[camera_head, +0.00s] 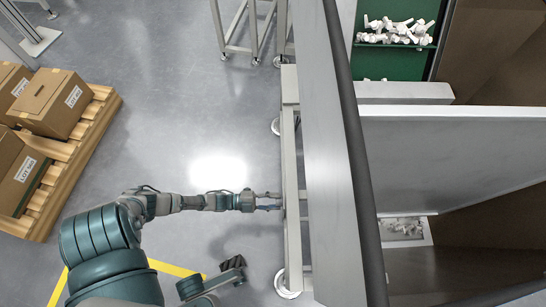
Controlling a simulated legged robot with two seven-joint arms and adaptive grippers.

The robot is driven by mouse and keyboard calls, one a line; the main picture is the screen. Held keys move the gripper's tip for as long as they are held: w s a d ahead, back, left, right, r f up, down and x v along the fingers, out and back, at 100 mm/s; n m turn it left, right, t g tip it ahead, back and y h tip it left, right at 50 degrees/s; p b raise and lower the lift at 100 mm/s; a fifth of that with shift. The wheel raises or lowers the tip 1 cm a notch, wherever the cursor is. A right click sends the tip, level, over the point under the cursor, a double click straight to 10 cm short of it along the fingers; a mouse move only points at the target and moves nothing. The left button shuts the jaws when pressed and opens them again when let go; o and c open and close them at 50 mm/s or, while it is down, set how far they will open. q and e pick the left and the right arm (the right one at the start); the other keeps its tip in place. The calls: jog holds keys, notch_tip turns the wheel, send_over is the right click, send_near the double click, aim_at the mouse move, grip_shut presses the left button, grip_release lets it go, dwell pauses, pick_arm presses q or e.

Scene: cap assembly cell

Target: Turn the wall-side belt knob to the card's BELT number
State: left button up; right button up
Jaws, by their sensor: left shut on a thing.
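My left gripper (270,202) reaches in from the left, level with the pale machine frame (291,180). Its two fingers point right and their tips end at the frame's near side. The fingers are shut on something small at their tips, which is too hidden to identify. I cannot make out the belt knob, its pointer or its scale. No card with a BELT number is readable in this view.
A long grey panel with a dark edge (352,130) stands right of the frame. Cartons (50,100) sit on a wooden pallet (85,140) at left. The grey floor (180,110) between pallet and frame is clear.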

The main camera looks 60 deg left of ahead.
pick_arm(q)
jog(key=shift+d+m, duration=0.15)
jog(key=shift+m, duration=0.25)
jog(key=shift+s, duration=0.1)
jog(key=o, duration=1.1)
jog(key=shift+o, duration=0.2)
jog(key=v, duration=1.2)
